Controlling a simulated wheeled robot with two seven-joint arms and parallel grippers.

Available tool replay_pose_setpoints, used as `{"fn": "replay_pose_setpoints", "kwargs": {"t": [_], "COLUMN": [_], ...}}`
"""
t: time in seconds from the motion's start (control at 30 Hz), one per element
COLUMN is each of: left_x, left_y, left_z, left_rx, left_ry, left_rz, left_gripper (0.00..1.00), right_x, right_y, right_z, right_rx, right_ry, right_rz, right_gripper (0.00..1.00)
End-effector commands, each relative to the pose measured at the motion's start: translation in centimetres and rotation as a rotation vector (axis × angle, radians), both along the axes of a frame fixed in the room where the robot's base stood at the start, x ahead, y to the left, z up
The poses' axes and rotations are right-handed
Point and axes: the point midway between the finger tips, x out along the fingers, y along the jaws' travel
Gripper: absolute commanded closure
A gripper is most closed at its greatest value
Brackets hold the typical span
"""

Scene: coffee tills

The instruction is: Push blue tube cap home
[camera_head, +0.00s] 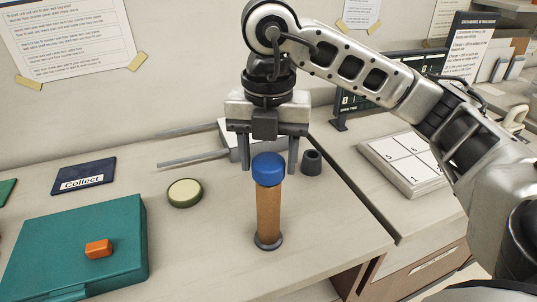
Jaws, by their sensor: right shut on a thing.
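The blue tube cap (268,168) sits on top of an upright orange-brown tube (268,215). The tube stands on a dark round foot on the counter. My right gripper (269,168) points straight down over the tube, with one finger on each side of the cap; it is shut on the cap. Whether the cap is fully seated cannot be told, as its lower edge simply meets the tube. My left gripper is not in view.
A teal case (125,225) with an orange block (98,249) lies at left. A round pale-topped tin (185,192) and a small dark cup (311,161) flank the tube. A numbered white pad (405,160) lies at right. The counter's front edge is close.

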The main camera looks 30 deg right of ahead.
Motion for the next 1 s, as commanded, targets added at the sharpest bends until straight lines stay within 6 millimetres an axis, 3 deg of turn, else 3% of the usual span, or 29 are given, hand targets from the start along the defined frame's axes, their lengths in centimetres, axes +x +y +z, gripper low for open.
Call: {"fn": "replay_pose_setpoints", "kwargs": {"t": [1.0], "left_x": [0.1], "left_y": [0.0], "left_z": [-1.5], "left_rx": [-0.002], "left_ry": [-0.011], "left_rz": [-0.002], "left_gripper": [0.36], "right_x": [0.0], "right_y": [0.0], "right_z": [-2.5], "right_rx": [-0.001], "right_ry": [0.001], "right_rz": [0.0], "right_gripper": [0.68]}}
